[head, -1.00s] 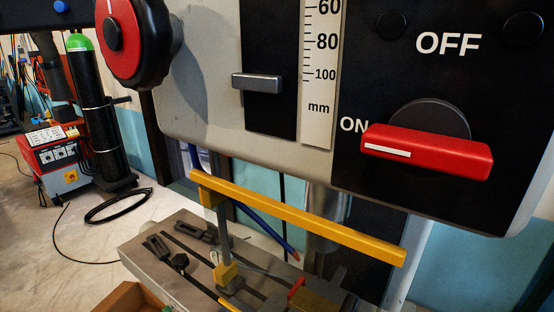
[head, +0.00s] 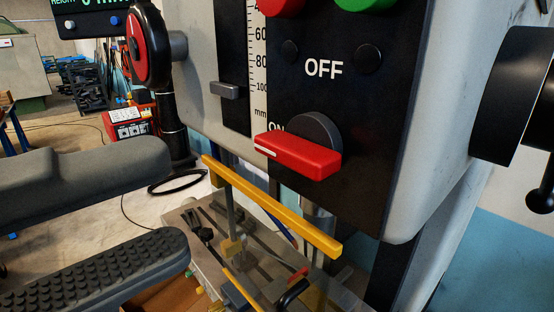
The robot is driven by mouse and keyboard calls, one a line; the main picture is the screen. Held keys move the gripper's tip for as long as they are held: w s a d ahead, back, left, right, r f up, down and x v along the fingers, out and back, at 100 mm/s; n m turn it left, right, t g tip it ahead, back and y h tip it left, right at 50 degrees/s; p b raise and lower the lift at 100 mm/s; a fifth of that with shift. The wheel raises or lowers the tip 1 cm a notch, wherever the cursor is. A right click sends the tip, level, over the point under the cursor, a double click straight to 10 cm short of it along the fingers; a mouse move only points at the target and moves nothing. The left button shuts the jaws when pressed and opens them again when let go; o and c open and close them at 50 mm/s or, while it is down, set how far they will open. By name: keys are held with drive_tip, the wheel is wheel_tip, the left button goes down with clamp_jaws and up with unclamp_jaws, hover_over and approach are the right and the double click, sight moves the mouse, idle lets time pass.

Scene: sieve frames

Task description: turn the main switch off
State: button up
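The main switch (head: 300,157) is a red rotary handle on a dark round base, on the black front panel of a machine. Its handle lies nearly level, and its white-marked end points left at the ON label, which it partly covers. The OFF label (head: 323,68) is above the switch. My gripper (head: 180,205) shows at the left as two dark grey fingers, one above the other, the lower with a ribbed pad. The fingers are apart with nothing between them. In the picture they are left of and below the switch, not touching it.
A yellow bar (head: 270,205) runs below the switch, above the machine's slotted table (head: 190,215). A black-and-red knob (head: 150,45) sticks out at the upper left. A large black cylinder (head: 515,95) with a lever juts out at the right. Red and green buttons are above OFF.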

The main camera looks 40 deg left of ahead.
sight(281, 159)
drive_tip(key=w, duration=0.2)
drive_tip(key=w+p, duration=0.1)
drive_tip(key=w, duration=0.2)
drive_tip(key=w+p, duration=0.1)
drive_tip(key=w, duration=0.1)
drive_tip(key=shift+w+d, duration=0.3)
drive_tip(key=shift+w, duration=0.05)
clamp_jaws()
